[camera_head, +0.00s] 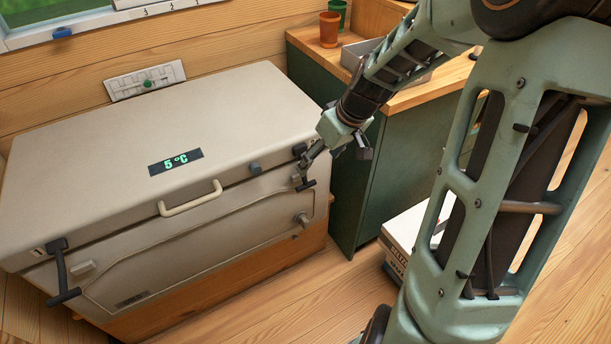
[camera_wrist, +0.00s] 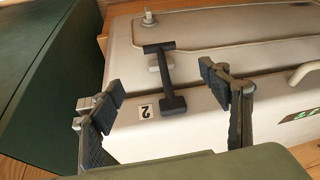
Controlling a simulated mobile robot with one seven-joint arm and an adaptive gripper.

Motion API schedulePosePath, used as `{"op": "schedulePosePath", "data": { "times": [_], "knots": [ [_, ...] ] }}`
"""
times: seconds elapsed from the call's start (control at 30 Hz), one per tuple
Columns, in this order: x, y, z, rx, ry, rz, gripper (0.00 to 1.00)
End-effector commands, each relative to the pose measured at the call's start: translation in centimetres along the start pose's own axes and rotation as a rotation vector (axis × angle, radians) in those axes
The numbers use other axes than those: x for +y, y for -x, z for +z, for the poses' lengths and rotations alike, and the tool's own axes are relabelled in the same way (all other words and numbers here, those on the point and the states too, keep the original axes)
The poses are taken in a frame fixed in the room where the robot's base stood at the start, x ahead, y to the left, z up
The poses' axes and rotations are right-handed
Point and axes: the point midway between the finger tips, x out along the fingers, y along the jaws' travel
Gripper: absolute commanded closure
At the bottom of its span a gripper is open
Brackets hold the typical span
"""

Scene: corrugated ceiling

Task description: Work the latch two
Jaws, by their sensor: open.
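Latch two is a dark T-handled latch on the pale chest (camera_head: 215,120). In the wrist view the latch (camera_wrist: 166,75) runs from its base beside a "2" label to a crossbar over the front panel, past a small grey catch (camera_wrist: 155,62). In the head view the latch's crossbar (camera_head: 306,186) shows at the chest's front right, partly hidden by my gripper. My gripper (camera_wrist: 160,80) is open, with one finger on each side of the latch and visible gaps between. In the head view my gripper (camera_head: 308,163) is close to the latch.
A similar dark latch (camera_head: 63,272) is at the chest's front left. A pale handle (camera_head: 190,198) sticks out at the lid's front middle. A green cabinet (camera_head: 350,185) stands close on the right, with cups (camera_head: 329,29) on its top. The wooden floor in front is clear.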

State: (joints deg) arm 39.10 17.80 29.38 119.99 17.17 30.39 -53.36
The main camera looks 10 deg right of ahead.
Motion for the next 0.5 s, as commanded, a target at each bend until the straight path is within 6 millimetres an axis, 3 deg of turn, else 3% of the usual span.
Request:
{"op": "schedulePosePath", "data": {
  "times": [0.17,0.5],
  "knots": [
    [-0.2,-1.2,0.3,-0.003,0.000,-0.012,0.30],
    [-0.3,-7.5,0.3,-0.003,0.001,-0.011,0.30]
  ]
}}
